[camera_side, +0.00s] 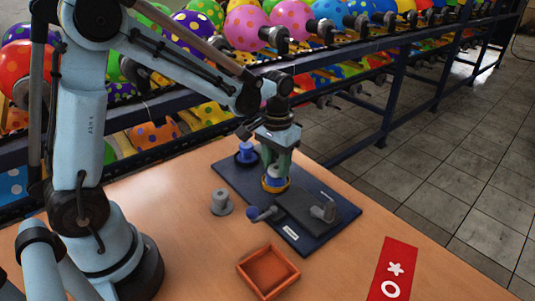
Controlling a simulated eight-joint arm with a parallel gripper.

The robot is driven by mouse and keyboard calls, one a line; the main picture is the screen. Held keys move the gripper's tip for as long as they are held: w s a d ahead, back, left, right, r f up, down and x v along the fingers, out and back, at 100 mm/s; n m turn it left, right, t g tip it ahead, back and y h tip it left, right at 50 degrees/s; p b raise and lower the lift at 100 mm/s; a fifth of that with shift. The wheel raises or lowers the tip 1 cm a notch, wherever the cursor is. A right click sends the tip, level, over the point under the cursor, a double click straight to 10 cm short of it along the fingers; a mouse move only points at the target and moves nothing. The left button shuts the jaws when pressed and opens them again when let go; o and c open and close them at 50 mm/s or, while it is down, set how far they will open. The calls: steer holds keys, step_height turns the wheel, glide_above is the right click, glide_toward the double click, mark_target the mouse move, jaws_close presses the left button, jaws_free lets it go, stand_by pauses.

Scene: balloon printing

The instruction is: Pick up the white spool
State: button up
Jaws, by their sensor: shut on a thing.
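My gripper (277,170) points down over the dark blue board (228,180). It is shut on a pale, whitish piece (274,174) that looks like the white spool, mostly hidden between the fingers. Right below is an orange-yellow ring (275,187) on the board. The piece is at or just above this ring; I cannot tell whether they touch.
A blue spool (246,153) stands at the board's back left. A dark block (305,210) with grey fittings lies on the board. An orange tray (268,271) and red card (393,270) lie in front.

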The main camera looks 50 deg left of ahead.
steer(key=shift+r, duration=0.65)
steer(key=shift+r, duration=3.1)
